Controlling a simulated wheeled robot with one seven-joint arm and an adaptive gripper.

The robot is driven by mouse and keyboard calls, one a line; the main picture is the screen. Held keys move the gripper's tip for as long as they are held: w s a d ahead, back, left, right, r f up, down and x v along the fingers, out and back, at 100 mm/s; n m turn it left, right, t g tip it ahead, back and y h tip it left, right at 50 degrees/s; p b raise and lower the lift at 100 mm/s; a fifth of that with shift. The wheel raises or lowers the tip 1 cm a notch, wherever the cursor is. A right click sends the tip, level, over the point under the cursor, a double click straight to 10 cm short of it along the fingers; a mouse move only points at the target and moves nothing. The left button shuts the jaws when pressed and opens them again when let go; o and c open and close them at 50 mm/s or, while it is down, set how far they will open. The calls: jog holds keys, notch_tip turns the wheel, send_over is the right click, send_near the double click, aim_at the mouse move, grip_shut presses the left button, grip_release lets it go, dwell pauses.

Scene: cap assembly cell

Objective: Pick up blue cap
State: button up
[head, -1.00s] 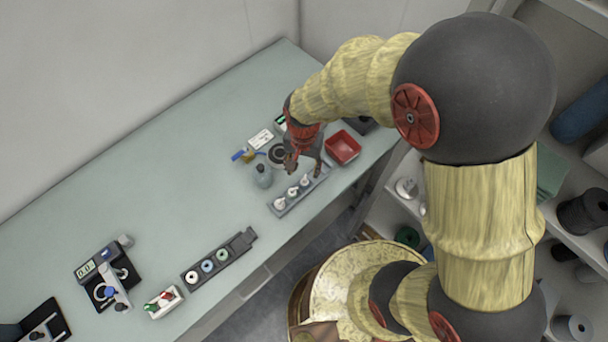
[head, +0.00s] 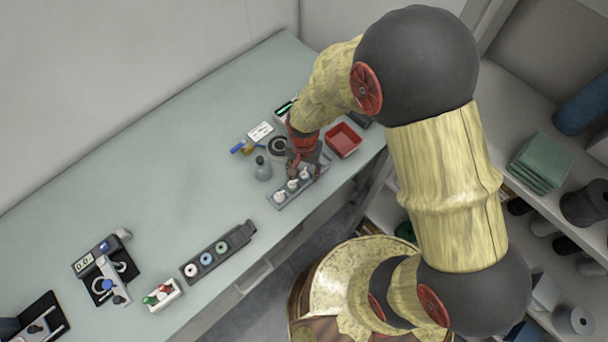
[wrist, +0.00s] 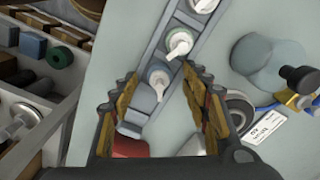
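The blue cap (head: 206,259) looks like a small blue ring with a pale centre. It sits in the middle of a dark grey cap rack (head: 240,237), between a white cap (head: 191,270) and a green cap (head: 221,247). My gripper (head: 303,175) is well to the upper right of it, over a grey rack holding white pump-like tops (head: 279,196). In the wrist view my gripper (wrist: 160,72) is open, its fingers spread either side of a white top (wrist: 160,80). I cannot tell the height between them. The blue cap is not in the wrist view.
A small white tray (head: 163,295) and a device with a display (head: 98,264) are beyond the cap rack. The bench (head: 140,180) between is mostly clear.

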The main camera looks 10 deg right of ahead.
jog(key=shift+c, duration=1.1)
jog(key=c, duration=0.5)
jog(key=shift+r, duration=0.1)
